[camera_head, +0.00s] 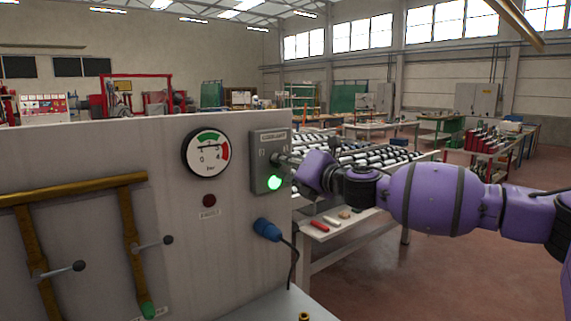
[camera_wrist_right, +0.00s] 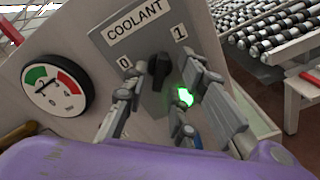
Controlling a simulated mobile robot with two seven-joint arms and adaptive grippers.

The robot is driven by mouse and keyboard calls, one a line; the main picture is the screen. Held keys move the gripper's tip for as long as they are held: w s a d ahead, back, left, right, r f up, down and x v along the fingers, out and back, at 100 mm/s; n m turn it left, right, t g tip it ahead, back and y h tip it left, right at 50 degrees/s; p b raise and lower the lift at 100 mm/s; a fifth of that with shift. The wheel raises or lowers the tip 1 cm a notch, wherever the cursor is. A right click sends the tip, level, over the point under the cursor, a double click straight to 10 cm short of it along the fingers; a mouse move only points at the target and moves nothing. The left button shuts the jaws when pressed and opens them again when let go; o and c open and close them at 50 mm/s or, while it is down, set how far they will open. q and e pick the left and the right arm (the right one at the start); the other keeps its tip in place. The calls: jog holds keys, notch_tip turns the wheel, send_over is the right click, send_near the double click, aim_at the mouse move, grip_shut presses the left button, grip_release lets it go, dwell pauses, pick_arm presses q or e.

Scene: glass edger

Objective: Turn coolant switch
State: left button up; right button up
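The coolant switch box (camera_head: 268,148) is a grey box on the right end of the machine panel. In the right wrist view, its COOLANT label (camera_wrist_right: 134,20) sits above the marks 0 and 1. The black switch knob (camera_wrist_right: 158,72) seems to lean nearer to 1 than to 0. A green lamp (camera_wrist_right: 185,96) below it is lit; it also glows in the head view (camera_head: 274,183). My right gripper (camera_head: 284,159) is at the box, its fingers apart on either side of the knob (camera_wrist_right: 165,90); contact cannot be told. My left gripper is out of view.
A pressure gauge (camera_head: 206,154) and a dark red button (camera_head: 209,200) are left of the box. A blue plug (camera_head: 267,229) with a cable juts out below. Brass pipes (camera_head: 75,189) with valve levers are at left. A roller table (camera_head: 372,152) stands behind my right arm.

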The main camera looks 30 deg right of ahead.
jog(key=shift+r, duration=0.1)
jog(key=s, duration=1.2)
jog(key=shift+d, duration=0.45)
dwell(0.4)
dwell(0.5)
